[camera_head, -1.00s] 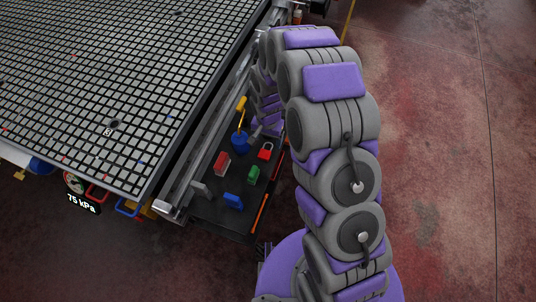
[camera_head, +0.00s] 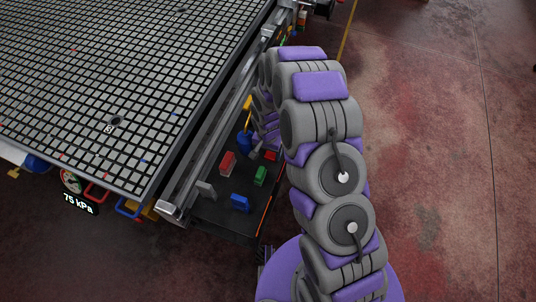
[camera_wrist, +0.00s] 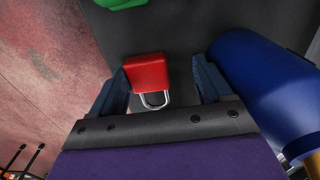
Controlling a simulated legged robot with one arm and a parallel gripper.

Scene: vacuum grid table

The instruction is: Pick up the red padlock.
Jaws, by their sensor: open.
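The red padlock (camera_wrist: 148,72) lies on the dark tray (camera_wrist: 180,30), with its silver shackle toward my gripper. In the wrist view, my gripper (camera_wrist: 163,80) is open, with one blue-grey finger on each side of the padlock. The left finger is close to the padlock's side, and a wider gap shows on the right. I cannot tell whether either finger touches it. In the head view the padlock (camera_head: 270,155) is partly hidden by my gripper (camera_head: 262,150) and arm.
The grid table (camera_head: 100,90) lies to the left.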

